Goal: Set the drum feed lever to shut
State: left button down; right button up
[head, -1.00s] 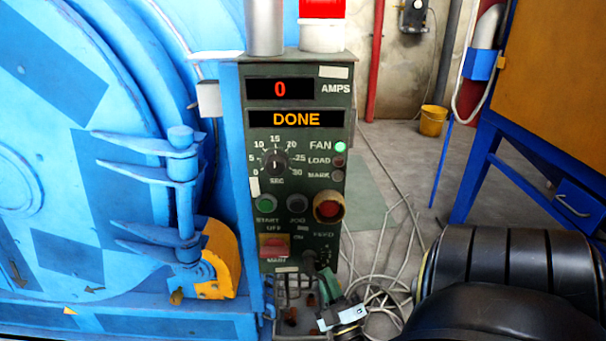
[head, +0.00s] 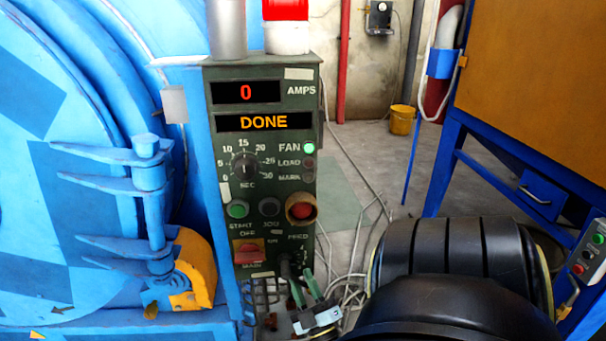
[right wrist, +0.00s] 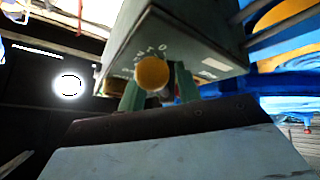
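The dark green control panel (head: 225,205) stands at the middle of the head view. Its feed lever (head: 285,267) shows as a short dark shape below the FEED label, low on the panel; its exact setting is too small to read. My right gripper (head: 306,285) is just below and right of the lever, its two green fingers pointing up and apart. My left gripper is not in view.
The red isolator switch (head: 248,251) and the red stop button (head: 301,210) sit close by on the panel. The display (head: 264,123) reads DONE. The blue drum machine (head: 60,150) fills the left. Loose cables (head: 350,280) lie on the floor right of the panel.

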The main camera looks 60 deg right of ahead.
jog(key=v, duration=1.3)
jog(key=shift+s+a+f, duration=0.1)
